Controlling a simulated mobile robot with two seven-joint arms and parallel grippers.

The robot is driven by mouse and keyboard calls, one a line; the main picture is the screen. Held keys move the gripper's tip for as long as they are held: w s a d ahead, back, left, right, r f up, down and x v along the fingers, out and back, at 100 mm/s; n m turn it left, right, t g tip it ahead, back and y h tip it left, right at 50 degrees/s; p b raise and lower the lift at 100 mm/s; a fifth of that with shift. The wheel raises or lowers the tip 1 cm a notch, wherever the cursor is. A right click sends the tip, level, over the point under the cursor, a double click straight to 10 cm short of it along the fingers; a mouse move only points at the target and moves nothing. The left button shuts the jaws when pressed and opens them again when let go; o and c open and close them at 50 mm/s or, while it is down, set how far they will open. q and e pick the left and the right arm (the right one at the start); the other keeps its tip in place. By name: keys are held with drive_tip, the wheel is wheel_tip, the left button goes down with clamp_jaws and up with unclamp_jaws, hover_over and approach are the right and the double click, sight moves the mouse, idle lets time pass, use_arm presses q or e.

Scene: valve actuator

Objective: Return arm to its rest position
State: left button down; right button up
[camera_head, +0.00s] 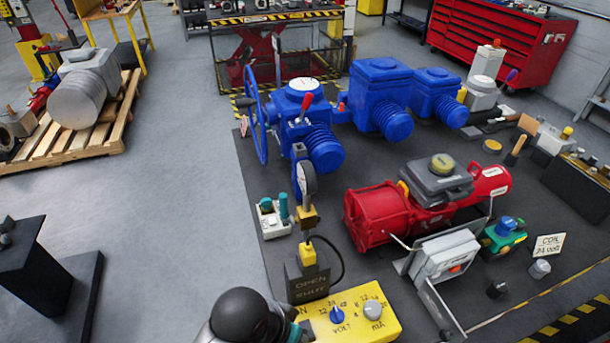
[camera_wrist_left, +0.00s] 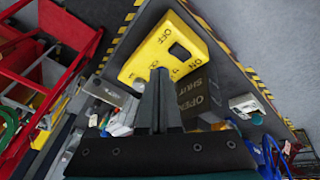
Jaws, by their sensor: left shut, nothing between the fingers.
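My left arm (camera_head: 240,318) comes in at the bottom edge of the head view, a dark rounded link with a teal part beside the yellow control box (camera_head: 360,322). In the left wrist view, my left gripper (camera_wrist_left: 160,73) shows two dark fingers pressed together with nothing between them. The fingers overlap the lower edge of the yellow box (camera_wrist_left: 150,55), marked OFF and ON; whether they touch it I cannot tell. The fingertips are out of sight in the head view. My right gripper does not show.
A black OPEN/SHUT box (camera_head: 308,282) stands just behind the yellow box. A blue valve actuator (camera_head: 380,85) and a red one (camera_head: 385,218) stand on the dark mat. A grey box (camera_head: 447,255) stands to the right. Grey floor at left is mostly clear.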

use_arm(q)
drive_tip(key=s+a+r+n+t+y, duration=0.1)
drive_tip(key=s+a+r+n+y, duration=0.15)
drive_tip(key=a, duration=0.45)
drive_tip(key=s+a+r+n+y, duration=0.1)
drive_tip(key=s+a, duration=0.3)
drive_tip(key=a, duration=0.4)
wheel_tip(320, 180, down, 33)
drive_tip(key=s+b, duration=0.1)
drive_tip(key=b, duration=1.1)
drive_tip(key=s+a+f+g+b, duration=0.1)
drive_tip(key=s+f+b, duration=0.5)
drive_tip(key=f, duration=0.7)
drive_tip(key=s+a+f+g+b, duration=0.1)
drive_tip(key=s+f+b, duration=0.5)
drive_tip(key=s+f, duration=0.4)
wheel_tip(320, 180, down, 4)
drive_tip(key=shift+a+f+m, duration=0.1)
drive_tip(key=shift+a+m, duration=0.1)
drive_tip(key=shift+m, duration=0.15)
